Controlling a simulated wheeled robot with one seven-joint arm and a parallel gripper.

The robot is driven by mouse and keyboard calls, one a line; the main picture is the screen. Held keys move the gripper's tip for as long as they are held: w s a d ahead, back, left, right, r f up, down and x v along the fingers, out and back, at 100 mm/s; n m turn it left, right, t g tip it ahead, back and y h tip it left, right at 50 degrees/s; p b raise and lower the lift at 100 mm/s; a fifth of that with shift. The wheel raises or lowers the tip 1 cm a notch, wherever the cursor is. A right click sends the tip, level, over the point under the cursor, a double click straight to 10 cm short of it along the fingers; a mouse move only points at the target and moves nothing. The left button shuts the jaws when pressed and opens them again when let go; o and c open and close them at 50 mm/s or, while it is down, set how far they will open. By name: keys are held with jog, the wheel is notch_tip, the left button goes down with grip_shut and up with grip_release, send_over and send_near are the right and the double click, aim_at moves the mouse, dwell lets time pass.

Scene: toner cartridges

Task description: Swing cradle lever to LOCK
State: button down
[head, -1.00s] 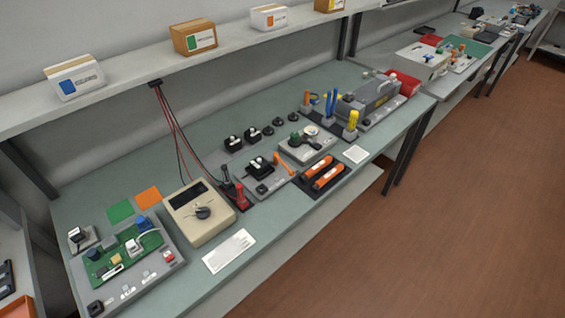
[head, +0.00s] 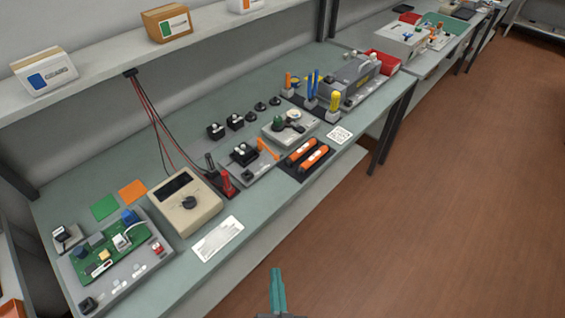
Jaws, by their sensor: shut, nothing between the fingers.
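A grey fixture (head: 236,172) with a black block on it stands mid-bench in the head view. An orange lever-like bar (head: 267,149) sits at its right side, tilted; it may be the cradle lever, but I cannot be sure. No LOCK mark can be read at this size. Two orange-and-black cartridges (head: 307,157) lie on a dark mat just right of it. My gripper (head: 277,272) shows at the bottom centre as slim teal fingers, shut and empty. It appears over the floor in front of the bench, apart from the fixture.
A beige meter (head: 185,203) and a green circuit board fixture (head: 115,250) stand to the left. A grey station with a round part (head: 290,128) and a large grey machine (head: 347,80) stand farther right. A shelf (head: 105,72) with boxes runs above. Open floor (head: 440,200) lies right.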

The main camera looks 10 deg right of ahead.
jog(key=w+d+r+m, duration=0.3)
jog(key=w, duration=0.4)
jog(key=w+d+r+m+h, duration=0.1)
jog(key=w+d+r+m, duration=0.2)
jog(key=w, duration=0.5)
jog(key=w+d+r+m+h, duration=0.1)
jog(key=w+d+r+m, duration=0.2)
jog(key=w, duration=0.4)
jog(key=shift+w+r, duration=0.2)
jog(key=shift+r, duration=0.55)
jog(key=shift+w+d, duration=0.1)
jog(key=x, duration=0.9)
jog(key=shift+d+r, duration=0.1)
jog(key=shift+r, duration=0.05)
jog(key=shift+w+a+f, duration=0.8)
jog(key=shift+w+a, duration=0.1)
jog(key=shift+a, duration=0.2)
jog(key=shift+w+a+f, duration=0.2)
jog(key=shift+w+a, duration=0.05)
jog(key=shift+a, duration=0.2)
